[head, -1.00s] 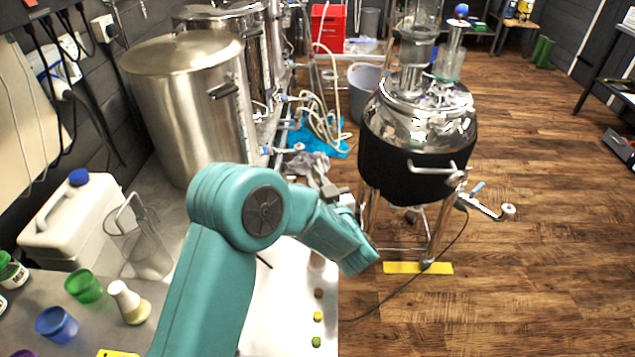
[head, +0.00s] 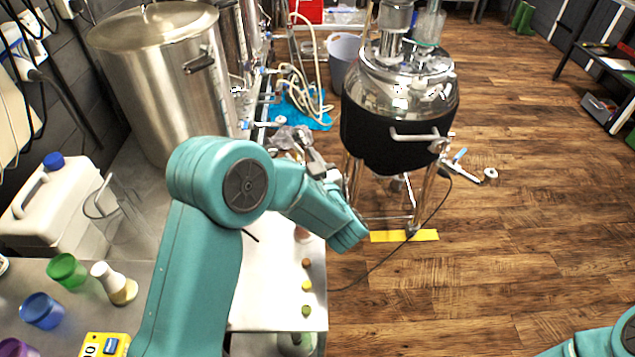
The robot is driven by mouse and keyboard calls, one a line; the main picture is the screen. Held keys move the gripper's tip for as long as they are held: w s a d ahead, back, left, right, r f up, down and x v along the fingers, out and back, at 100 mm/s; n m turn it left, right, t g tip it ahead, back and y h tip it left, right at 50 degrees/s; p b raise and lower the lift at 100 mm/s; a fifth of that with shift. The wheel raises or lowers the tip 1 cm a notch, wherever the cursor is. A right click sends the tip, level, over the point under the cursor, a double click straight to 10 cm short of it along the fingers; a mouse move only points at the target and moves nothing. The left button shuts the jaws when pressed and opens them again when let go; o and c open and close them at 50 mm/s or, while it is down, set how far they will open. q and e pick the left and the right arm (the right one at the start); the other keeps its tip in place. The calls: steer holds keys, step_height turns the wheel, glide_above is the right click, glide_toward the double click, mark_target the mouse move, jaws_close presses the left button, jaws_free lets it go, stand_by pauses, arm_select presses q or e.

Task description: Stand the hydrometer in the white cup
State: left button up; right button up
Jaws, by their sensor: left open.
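My left gripper (head: 318,165) shows only partly, as grey metal parts behind my teal left forearm. It is open, above the far end of the white work surface (head: 270,290). I see nothing held in it. I cannot make out the hydrometer; a short thin dark line beside my arm on the white surface is too small to identify. I cannot make out a white cup either; my left arm hides part of the surface. Only a teal piece of my right arm shows at the bottom right corner, and its gripper is out of view.
A blue cup (head: 41,311), a green cup (head: 67,271) and a small flask (head: 115,284) stand at the lower left. A clear jug (head: 118,208) and white canister (head: 60,205) are behind. A steel pot (head: 160,85) and black-jacketed vessel (head: 395,135) stand farther back. Floor at right is clear.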

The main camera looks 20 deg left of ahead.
arm_select(q)
steer(key=b+v, duration=0.2)
steer(key=v, duration=1.2)
steer(key=shift+d, duration=0.2)
steer(key=shift+s, duration=0.2)
